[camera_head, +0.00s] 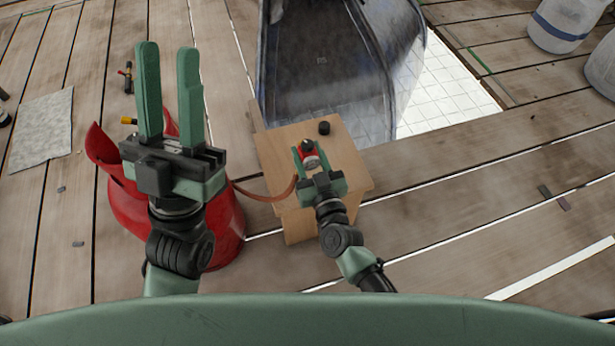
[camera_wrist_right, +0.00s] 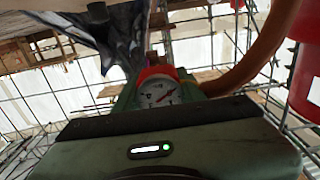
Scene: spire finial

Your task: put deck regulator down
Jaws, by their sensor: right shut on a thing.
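The deck regulator (camera_head: 310,160) is a small red piece with a dark top and a round white gauge. My right gripper (camera_head: 308,158) is shut on it, over the small wooden table (camera_head: 345,160). In the right wrist view the regulator's gauge (camera_wrist_right: 158,93) faces the camera between the fingers. I cannot tell whether the regulator touches the table top. My left gripper (camera_head: 168,95) is open and empty, its two green fingers pointing up the picture, above the red gas cylinder (camera_head: 215,225).
A small black cylinder (camera_head: 324,128) stands on the table's far edge. A brown hose (camera_head: 268,194) runs between the red cylinder and the table. A dark draped sheet (camera_head: 325,60) stands behind the table. A grey cloth (camera_head: 42,130) lies at left. White containers (camera_head: 562,22) stand far right.

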